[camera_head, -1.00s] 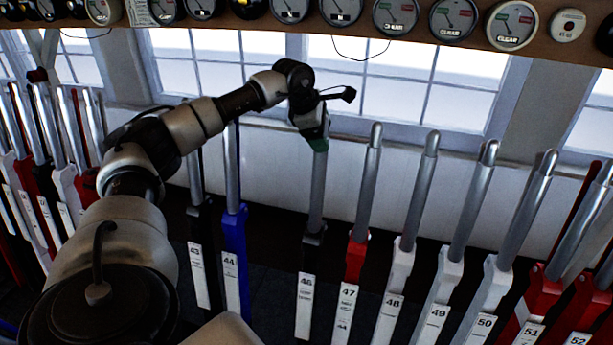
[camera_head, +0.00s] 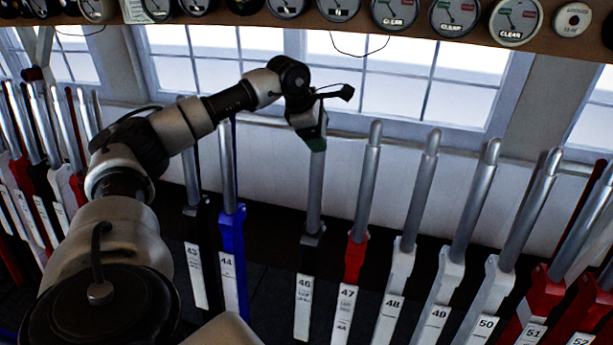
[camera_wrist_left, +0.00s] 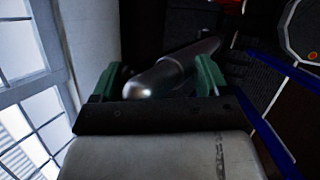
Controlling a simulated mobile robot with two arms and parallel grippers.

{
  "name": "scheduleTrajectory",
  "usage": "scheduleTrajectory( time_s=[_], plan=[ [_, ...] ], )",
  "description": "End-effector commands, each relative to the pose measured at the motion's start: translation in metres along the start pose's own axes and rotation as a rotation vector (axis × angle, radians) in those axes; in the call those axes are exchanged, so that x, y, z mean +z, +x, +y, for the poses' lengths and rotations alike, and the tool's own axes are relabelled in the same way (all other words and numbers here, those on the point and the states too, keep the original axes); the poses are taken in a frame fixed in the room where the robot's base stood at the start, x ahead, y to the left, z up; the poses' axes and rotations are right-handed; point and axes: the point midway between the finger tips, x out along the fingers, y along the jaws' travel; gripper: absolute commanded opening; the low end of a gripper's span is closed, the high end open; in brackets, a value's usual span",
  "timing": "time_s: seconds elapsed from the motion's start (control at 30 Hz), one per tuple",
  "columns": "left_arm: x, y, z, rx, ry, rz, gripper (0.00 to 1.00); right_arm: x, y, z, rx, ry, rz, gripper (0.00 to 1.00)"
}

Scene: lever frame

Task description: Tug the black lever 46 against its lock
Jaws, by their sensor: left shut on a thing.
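The black lever 46 (camera_head: 312,240) stands in the row with a bare steel handle above its black lower part and a white number plate. My left gripper (camera_head: 315,145) is at the top of that handle. In the left wrist view the green fingers of my left gripper (camera_wrist_left: 155,84) sit on either side of the steel handle (camera_wrist_left: 172,72), shut on it near its rounded tip. The lever stands nearly upright, in line with its neighbours. My right gripper is not in view.
The blue lever 44 (camera_head: 232,250) stands to the left and the red lever 47 (camera_head: 356,255) close on the right. White levers such as 48 (camera_head: 402,265) follow further right. A shelf with round dials (camera_head: 394,12) runs above, before windows.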

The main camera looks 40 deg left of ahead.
Motion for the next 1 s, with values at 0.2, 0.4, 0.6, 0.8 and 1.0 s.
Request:
scheduleTrajectory(
  time_s=[0.2, 0.4, 0.6, 0.8, 1.0],
  plan=[
    [-0.0010, 0.0128, -0.0146, -0.044, 0.010, 0.017, 0.32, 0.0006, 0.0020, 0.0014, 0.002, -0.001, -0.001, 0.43],
    [-0.0007, 0.0110, -0.0183, -0.045, 0.011, 0.017, 0.32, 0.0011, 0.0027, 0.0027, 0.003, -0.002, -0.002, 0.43],
    [-0.0007, 0.0101, -0.0198, -0.045, 0.011, 0.017, 0.32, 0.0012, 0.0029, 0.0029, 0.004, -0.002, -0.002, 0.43],
    [-0.0007, 0.0101, -0.0198, -0.045, 0.011, 0.017, 0.32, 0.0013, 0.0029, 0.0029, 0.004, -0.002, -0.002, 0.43],
    [-0.0007, 0.0101, -0.0197, -0.045, 0.011, 0.017, 0.85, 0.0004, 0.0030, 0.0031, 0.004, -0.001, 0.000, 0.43]
  ],
)
